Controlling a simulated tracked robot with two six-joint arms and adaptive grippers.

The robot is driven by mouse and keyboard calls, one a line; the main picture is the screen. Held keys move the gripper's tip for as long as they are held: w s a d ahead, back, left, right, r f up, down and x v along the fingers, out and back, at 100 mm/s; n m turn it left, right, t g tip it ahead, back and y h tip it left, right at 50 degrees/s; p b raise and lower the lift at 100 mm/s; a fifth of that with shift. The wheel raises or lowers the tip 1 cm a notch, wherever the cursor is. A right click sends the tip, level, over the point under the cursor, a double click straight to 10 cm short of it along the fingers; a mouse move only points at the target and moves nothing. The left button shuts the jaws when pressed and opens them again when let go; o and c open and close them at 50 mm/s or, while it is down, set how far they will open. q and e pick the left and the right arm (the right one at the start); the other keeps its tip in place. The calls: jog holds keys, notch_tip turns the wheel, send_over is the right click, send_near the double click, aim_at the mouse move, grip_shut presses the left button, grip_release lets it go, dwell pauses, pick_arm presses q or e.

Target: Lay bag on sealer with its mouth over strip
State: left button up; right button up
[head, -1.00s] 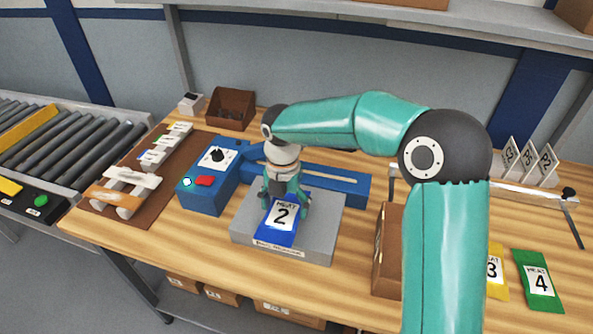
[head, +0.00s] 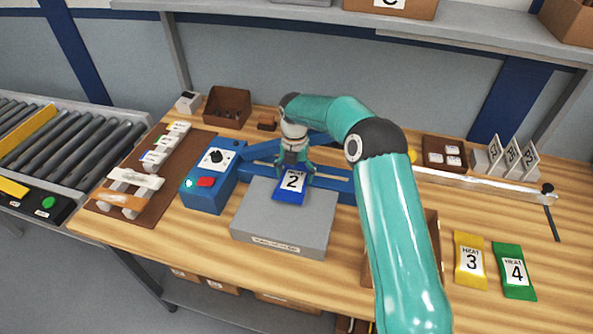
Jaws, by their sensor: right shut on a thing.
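The blue bag (head: 289,190) has a white label with the number 2. It is at the back of the grey platform (head: 278,225), close to the blue bar of the sealer (head: 332,181). My right gripper (head: 293,165) is shut on the bag's far end from above. The gripper hides that end, the bag's mouth and the strip, so I cannot tell whether the mouth lies over the strip or whether the bag rests on the platform. The sealer's control box (head: 209,187) stands left of the platform. My left gripper is not in view.
A yellow bag 3 (head: 470,260) and a green bag 4 (head: 514,271) lie at the right. A brown mat (head: 131,205) with holders is at the left, before the roller conveyor (head: 62,140). A brown bin (head: 228,106) stands behind. The front left tabletop is clear.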

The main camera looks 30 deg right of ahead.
jog(key=shift+f, duration=0.3)
jog(key=shift+f+b, duration=0.3)
jog(key=shift+f, duration=0.15)
jog(key=o, duration=1.2)
